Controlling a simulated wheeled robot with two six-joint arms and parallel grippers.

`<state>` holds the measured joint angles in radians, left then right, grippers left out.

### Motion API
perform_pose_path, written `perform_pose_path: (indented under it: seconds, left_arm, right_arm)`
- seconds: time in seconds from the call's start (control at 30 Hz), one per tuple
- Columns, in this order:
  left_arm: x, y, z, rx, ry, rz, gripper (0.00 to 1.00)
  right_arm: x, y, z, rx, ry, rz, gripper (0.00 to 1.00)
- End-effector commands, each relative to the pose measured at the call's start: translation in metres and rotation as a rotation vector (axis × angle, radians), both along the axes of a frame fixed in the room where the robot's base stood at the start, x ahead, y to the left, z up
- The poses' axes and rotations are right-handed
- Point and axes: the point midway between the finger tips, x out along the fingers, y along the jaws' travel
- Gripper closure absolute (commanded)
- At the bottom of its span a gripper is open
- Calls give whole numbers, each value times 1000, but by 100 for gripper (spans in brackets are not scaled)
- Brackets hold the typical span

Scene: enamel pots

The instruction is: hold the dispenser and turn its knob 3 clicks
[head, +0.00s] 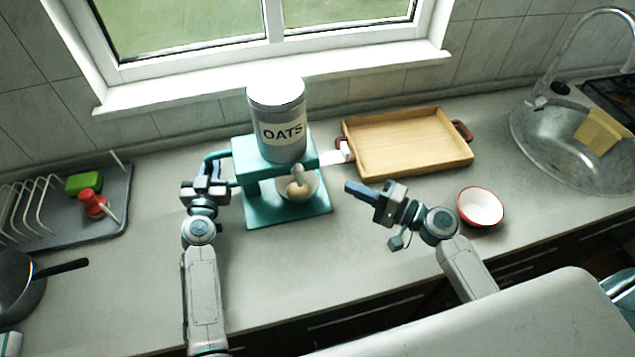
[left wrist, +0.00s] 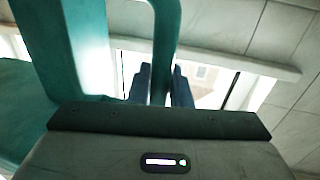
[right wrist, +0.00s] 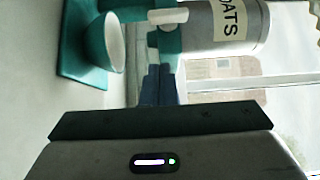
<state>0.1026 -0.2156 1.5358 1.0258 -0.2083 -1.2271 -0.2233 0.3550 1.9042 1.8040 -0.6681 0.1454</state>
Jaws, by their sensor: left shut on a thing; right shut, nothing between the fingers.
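The oats dispenser is a teal stand (head: 258,212) with a grey canister (head: 279,125) labelled OATS on top. A white knob (head: 343,152) sticks out on its right side; it also shows in the right wrist view (right wrist: 168,16). A bowl (head: 311,186) stands on the base under the spout. My left gripper (head: 210,163) is shut on the dispenser's teal handle (left wrist: 166,35) at the left side. My right gripper (head: 349,187) is shut and empty, apart from the knob, in front and a little below it in the head view.
A wooden tray (head: 408,150) lies right of the dispenser, close to the knob. A red-rimmed bowl (head: 481,206) stands near my right arm. A dish rack (head: 105,222) and a pan (head: 20,285) are at left, a sink (head: 560,150) at right.

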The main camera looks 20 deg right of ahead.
Motion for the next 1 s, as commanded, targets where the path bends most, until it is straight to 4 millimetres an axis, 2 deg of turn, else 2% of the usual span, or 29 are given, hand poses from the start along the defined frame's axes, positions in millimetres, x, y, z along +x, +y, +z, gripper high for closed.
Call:
perform_pose_path:
  seconds: [0.3,0.43,0.6,1.0]
  left_arm:
    - [0,0,0,0,1,-1,100]
    - [0,0,-1,0,1,-1,100]
    - [0,0,-1,0,2,-1,100]
    - [0,0,-1,0,2,-1,100]
  right_arm:
    - [44,47,1,4,0,-1,100]
    - [42,64,0,3,0,0,100]
    - [42,77,0,1,1,0,100]
    - [42,81,0,-1,0,0,100]
